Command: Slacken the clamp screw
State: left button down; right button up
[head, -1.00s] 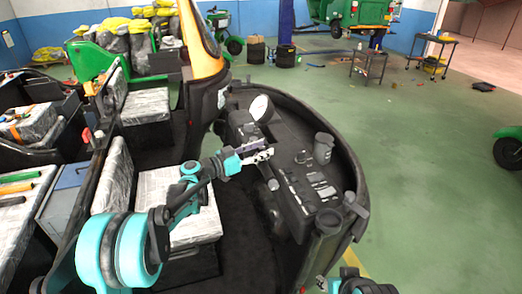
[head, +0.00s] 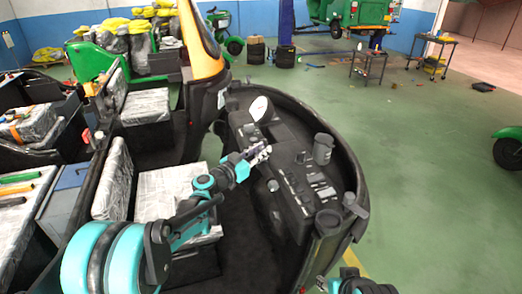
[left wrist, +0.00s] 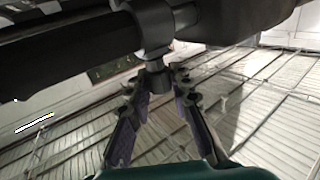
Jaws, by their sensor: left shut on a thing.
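In the left wrist view a dark clamp collar (left wrist: 152,26) wraps a bar. A short grey clamp screw (left wrist: 154,66) sticks out of it, down towards my fingers. My left gripper (left wrist: 160,85) is shut on the end of this screw, its two fingers leaning in from both sides. In the head view my left gripper (head: 262,154) is at the dashboard's left side; the clamp and screw are too small to make out there. My right gripper (head: 322,284) is only partly in view at the bottom edge, and its jaws are unclear.
A black curved dashboard (head: 312,192) surrounds the left gripper's right side, with a dark cup-like cylinder (head: 323,148) on it. A plastic-covered seat (head: 165,192) lies below the left arm. Open green floor (head: 430,200) is to the right.

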pick_arm(q)
jog(key=n+t+y, duration=0.1)
jog(key=y, duration=0.1)
jog(key=n+t+y, duration=0.1)
jog(key=n+y, duration=0.1)
jog(key=y, duration=0.1)
jog(key=n+t+y, duration=0.1)
jog(key=n+y, duration=0.1)
jog(key=shift+s+d+t+y, duration=0.1)
jog(key=shift+d+t+y, duration=0.2)
jog(key=shift+t, duration=0.1)
jog(key=shift+a+n+y, duration=0.15)
jog(key=shift+n+y, duration=1.65)
jog(key=shift+y, duration=1)
jog(key=c, duration=1.3)
grip_release()
jog(key=shift+c, duration=0.2)
jog(key=s, duration=0.8)
jog(key=s+d, duration=0.1)
jog(key=s, duration=0.3)
jog(key=shift+w, duration=0.1)
